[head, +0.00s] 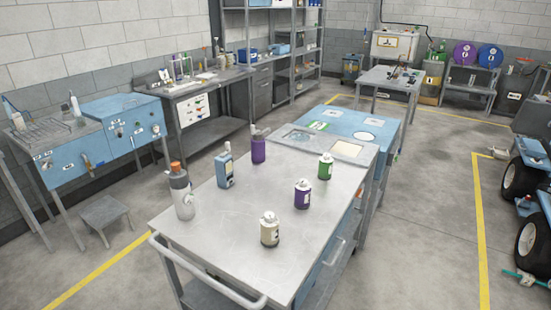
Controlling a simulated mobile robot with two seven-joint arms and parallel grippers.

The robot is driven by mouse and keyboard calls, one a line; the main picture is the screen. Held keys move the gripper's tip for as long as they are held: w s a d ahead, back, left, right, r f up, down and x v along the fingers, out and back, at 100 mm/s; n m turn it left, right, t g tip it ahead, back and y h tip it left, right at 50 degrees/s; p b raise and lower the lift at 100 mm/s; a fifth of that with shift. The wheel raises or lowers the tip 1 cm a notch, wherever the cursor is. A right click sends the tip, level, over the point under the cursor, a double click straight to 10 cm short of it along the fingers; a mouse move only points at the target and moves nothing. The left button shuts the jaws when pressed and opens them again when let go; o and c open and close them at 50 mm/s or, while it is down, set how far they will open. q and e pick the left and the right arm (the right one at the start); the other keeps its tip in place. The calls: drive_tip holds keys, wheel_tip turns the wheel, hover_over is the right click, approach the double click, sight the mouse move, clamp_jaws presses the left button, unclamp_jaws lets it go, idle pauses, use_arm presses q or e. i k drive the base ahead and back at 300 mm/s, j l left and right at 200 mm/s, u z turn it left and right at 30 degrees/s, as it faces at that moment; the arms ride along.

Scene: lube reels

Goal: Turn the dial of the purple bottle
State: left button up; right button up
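Two purple containers stand upright on the grey metal cart top (235,235) in the head view. One is a squat purple bottle (302,198) with a pale label and a light top, right of the cart's middle. The other is a taller, plain purple bottle (258,152) with a grey top, near the cart's far edge. A dial is too small to make out on either. Neither of my grippers is in view.
A blue bottle (226,172), a grey bottle with orange cap (182,195), a green bottle (325,168) and a cream bottle (269,231) share the cart. A white handle rail (205,272) runs along its near edge.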

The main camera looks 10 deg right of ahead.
sight(303, 183)
drive_tip(key=l+u, duration=0.15)
drive_tip(key=u, duration=0.35)
drive_tip(key=i+l+u, duration=0.1)
drive_tip(key=u, duration=0.4)
drive_tip(key=l, duration=2.3)
